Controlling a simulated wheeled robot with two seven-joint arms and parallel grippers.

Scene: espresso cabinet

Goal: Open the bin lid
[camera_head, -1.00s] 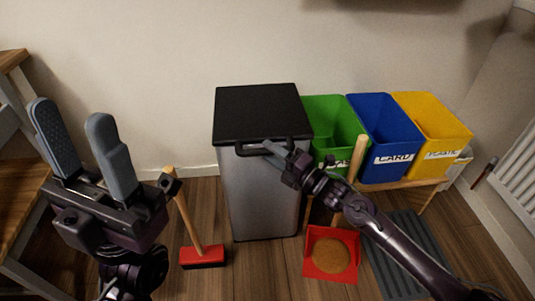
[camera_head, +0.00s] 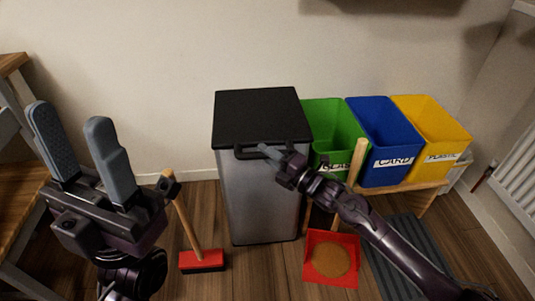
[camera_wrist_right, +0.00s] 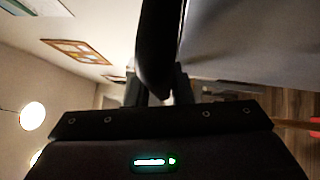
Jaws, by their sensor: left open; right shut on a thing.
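The bin (camera_head: 258,200) is a tall grey metal box standing on the wooden floor against the wall. Its flat black lid (camera_head: 258,115) lies closed on top, with a black bar handle (camera_head: 246,154) along the front edge. My right gripper (camera_head: 268,150) is shut on the handle at its right part. In the right wrist view the dark lid edge (camera_wrist_right: 153,50) runs between the fingers, and the contact itself is partly hidden. My left gripper (camera_head: 78,150) is open and empty at the left, fingers pointing up, away from the bin.
Green (camera_head: 335,130), blue (camera_head: 385,135) and yellow (camera_head: 432,130) bins stand on a wooden rack to the right. A red brush (camera_head: 202,260) and a red dustpan (camera_head: 331,274) are on the floor in front. A wooden shelf unit (camera_head: 12,62) is at the left edge.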

